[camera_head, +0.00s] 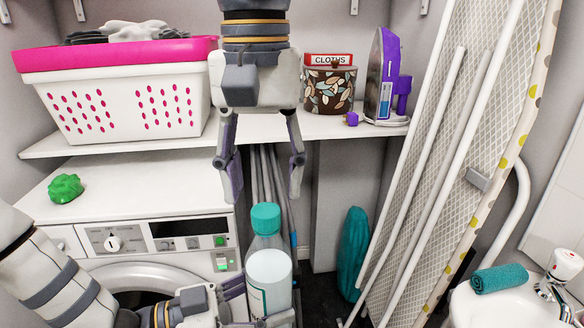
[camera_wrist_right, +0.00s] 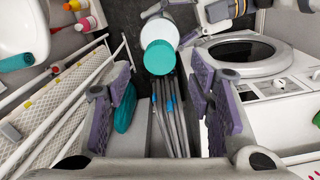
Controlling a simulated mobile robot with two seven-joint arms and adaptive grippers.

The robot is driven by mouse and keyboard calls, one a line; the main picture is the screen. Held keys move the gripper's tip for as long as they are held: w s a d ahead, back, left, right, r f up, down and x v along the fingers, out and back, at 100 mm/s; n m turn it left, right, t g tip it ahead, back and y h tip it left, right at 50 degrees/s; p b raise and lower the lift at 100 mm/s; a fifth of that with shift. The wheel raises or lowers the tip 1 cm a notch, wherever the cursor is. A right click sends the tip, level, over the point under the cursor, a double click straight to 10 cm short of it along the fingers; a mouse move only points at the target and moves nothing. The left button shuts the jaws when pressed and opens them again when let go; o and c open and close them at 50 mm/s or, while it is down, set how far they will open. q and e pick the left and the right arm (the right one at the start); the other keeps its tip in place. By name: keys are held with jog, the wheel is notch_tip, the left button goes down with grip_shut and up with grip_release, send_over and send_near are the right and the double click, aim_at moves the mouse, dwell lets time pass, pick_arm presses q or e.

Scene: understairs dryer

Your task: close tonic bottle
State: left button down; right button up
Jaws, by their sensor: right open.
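The tonic bottle (camera_head: 269,272) is clear with white contents or label and stands roughly upright in front of the dryer. Its teal cap (camera_head: 265,218) sits on its top; I cannot tell how tightly. The cap also shows in the right wrist view (camera_wrist_right: 160,57), with the white bottle (camera_wrist_right: 159,29) behind it. My left gripper (camera_head: 256,304) has its fingers around the lower bottle and holds it; the bottle's base is hidden. My right gripper (camera_head: 264,192) points down above the cap, open and empty, its fingers apart on either side and not touching it.
A dryer (camera_head: 150,240) with a green crumpled item (camera_head: 65,188) on top is at left. A shelf (camera_head: 130,146) above holds a pink-rimmed basket (camera_head: 130,100), a cloths tin (camera_head: 329,90) and a purple iron (camera_head: 387,80). An ironing board (camera_head: 480,130) leans at right beside a sink (camera_head: 505,308).

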jog(key=shift+r, duration=0.55)
jog(key=shift+c, duration=0.5)
